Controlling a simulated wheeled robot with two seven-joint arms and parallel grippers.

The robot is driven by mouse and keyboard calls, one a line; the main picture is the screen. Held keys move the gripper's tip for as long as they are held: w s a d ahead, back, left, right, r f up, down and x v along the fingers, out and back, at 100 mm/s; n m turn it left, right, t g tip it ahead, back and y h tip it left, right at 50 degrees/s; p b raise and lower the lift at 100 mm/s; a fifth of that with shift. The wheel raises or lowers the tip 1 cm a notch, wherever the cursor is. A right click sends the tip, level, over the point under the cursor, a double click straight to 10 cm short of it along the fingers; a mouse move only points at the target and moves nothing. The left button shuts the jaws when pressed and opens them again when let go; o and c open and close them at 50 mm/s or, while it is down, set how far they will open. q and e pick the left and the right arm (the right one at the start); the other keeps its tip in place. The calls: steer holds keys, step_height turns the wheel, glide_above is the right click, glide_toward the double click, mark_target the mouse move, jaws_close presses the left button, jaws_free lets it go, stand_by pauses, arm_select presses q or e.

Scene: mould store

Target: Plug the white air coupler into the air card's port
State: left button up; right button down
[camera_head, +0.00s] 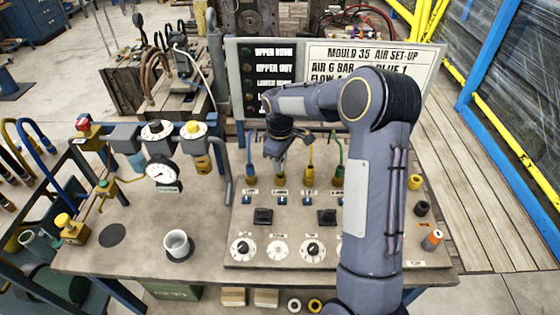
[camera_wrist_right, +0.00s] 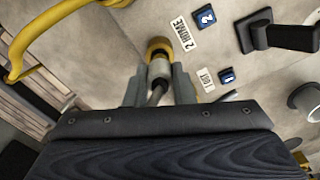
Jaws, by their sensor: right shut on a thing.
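My right gripper (camera_head: 279,165) reaches down over the row of ports on the bench board. In the right wrist view its two fingers (camera_wrist_right: 158,88) are shut on a pale coupler (camera_wrist_right: 160,68) with a dark hose end below it. The coupler's front end meets a yellow-collared port (camera_wrist_right: 157,46) near the "2 HOME" label; whether it is fully seated I cannot tell. The air card (camera_head: 374,57), headed "MOULD 35 AIR SET-UP", stands behind, partly hidden by my right arm. My left gripper is not in view.
A blue hose (camera_head: 249,148), a yellow hose (camera_head: 310,150) and a green hose (camera_head: 339,148) run to neighbouring ports. Black switches (camera_head: 263,215) and dials (camera_head: 243,249) lie in front. A white cup (camera_head: 177,243) and a gauge (camera_head: 162,173) stand to the left.

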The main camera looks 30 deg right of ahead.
steer(key=shift+f+b, duration=0.75)
steer(key=shift+f, duration=0.4)
stand_by(1.3)
steer(key=c, duration=0.7)
jaws_free()
steer(key=shift+c, duration=0.2)
steer(key=shift+r, duration=0.1)
steer(key=shift+r+p, duration=2.8)
steer(key=shift+r, duration=0.95)
